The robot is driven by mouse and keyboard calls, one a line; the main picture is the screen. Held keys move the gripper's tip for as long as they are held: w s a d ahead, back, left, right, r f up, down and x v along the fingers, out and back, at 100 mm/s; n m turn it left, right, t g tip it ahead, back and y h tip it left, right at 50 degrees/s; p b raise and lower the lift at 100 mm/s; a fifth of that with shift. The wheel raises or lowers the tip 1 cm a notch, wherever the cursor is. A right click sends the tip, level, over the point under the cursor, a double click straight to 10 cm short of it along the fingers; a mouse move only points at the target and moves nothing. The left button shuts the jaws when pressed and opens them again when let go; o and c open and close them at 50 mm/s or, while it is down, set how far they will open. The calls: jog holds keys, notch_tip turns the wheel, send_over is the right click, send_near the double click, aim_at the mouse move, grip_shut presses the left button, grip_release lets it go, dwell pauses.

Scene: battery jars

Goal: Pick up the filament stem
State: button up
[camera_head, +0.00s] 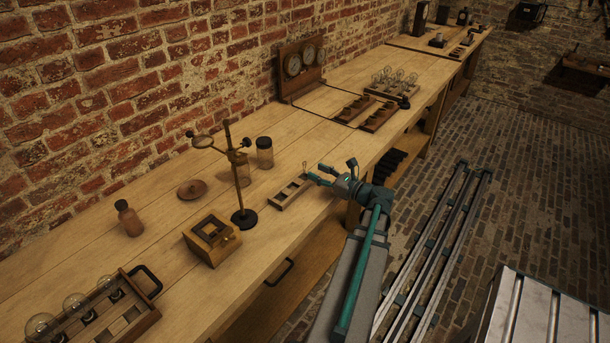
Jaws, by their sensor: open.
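A small wooden rack (281,201) with square openings lies near the front edge of the bench. A thin, pale upright piece, seemingly the filament stem (305,167), stands at the rack's far end. It is very small in this view, so its details are unclear. My gripper (317,173) is open, with its dark and teal fingers just right of the stem and close to the rack's far end. I cannot tell whether a finger touches the stem.
A stand with a magnifier (242,178), a lidded jar (265,153) and a wooden box (211,241) stand to the left. A tray of bulbs (128,321) sits at the near left. Bulb racks (380,117) stand farther back. Bare bench lies behind the small rack.

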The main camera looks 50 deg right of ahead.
aim_at(305, 167)
jog(key=shift+w+d+f+p, duration=0.15)
jog(key=shift+w+p, duration=0.25)
jog(key=shift+w, duration=1.2)
jog(key=shift+w+a+f+p, duration=0.1)
jog(key=shift+w+p, duration=0.25)
jog(key=shift+w, duration=1.2)
jog(key=shift+c, duration=0.3)
grip_shut()
